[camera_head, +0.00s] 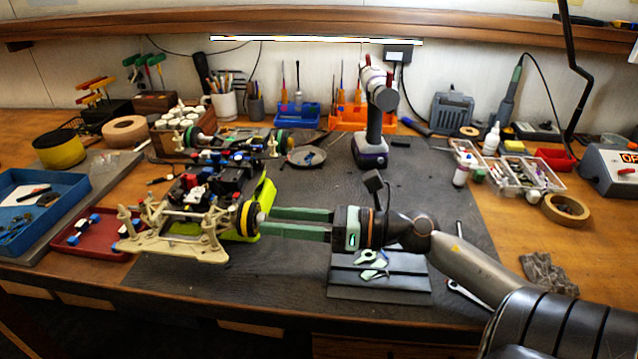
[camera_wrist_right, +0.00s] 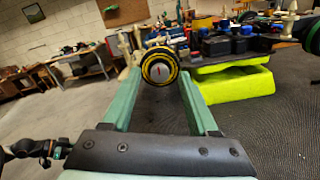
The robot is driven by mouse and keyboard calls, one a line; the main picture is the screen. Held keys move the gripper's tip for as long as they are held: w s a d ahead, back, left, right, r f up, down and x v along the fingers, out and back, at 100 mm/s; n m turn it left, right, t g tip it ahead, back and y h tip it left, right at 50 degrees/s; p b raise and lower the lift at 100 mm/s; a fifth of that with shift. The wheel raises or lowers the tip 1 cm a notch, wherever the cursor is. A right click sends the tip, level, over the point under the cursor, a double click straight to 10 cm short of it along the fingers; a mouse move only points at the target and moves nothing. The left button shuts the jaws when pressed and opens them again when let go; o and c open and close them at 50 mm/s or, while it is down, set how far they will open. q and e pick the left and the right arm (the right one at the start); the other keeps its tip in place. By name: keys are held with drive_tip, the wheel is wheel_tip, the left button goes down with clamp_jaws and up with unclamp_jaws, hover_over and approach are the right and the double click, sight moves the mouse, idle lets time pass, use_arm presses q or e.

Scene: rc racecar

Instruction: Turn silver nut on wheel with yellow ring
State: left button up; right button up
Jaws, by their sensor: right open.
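The chassis of the RC car (camera_head: 195,215) sits raised on a lime-green stand (camera_head: 264,195) at the left of the mat. Its near wheel with the yellow ring (camera_head: 250,218) faces right, towards my right gripper. In the right wrist view the yellow-ringed wheel (camera_wrist_right: 158,54) appears between the fingertips, with the silver nut (camera_wrist_right: 160,71) at its centre bearing a small red mark. My right gripper (camera_head: 270,221) is open, its two long green fingers pointing at the wheel. The fingertips are close to the wheel; I cannot tell whether they touch it. My left gripper is not in view.
A dark pad with green-handled tools (camera_head: 372,262) lies below my right gripper. A red tray (camera_head: 95,235) is left of the chassis. A grey upright device (camera_head: 374,120) stands behind on the mat (camera_head: 450,205). The mat right of the device is mostly clear.

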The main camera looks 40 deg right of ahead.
drive_tip(key=b+v, duration=0.1)
drive_tip(key=v, duration=1)
drive_tip(key=shift+s+d, duration=0.3)
